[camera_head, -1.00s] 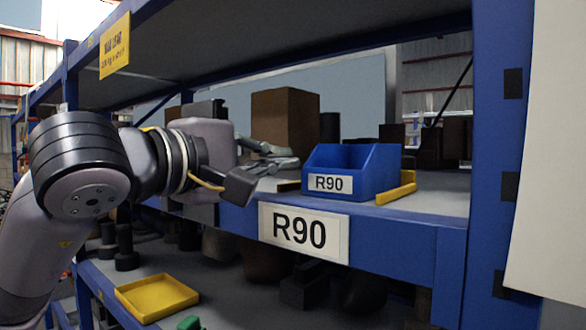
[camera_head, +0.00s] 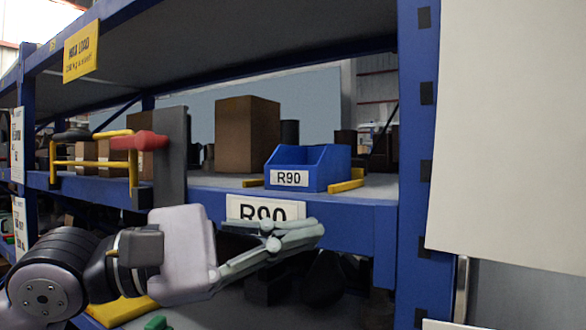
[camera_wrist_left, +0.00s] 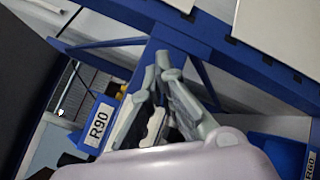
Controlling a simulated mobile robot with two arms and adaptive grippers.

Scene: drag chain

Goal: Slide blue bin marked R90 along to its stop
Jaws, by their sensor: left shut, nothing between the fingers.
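The blue bin (camera_head: 335,168) with a white R90 label sits upright on the shelf in the head view. Its right side is close against a yellow strip (camera_head: 350,185); whether they touch I cannot tell. The left wrist view shows the shut fingers (camera_wrist_left: 160,60) and a blue part with an R90 label (camera_wrist_left: 98,125). My right gripper is out of view.
A brown box (camera_head: 246,135) stands behind and left of the bin. A dark upright panel (camera_head: 171,155) and a yellow frame with a red part (camera_head: 138,141) are further left. A blue post (camera_head: 412,100) and a pale board (camera_head: 510,120) bound the right.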

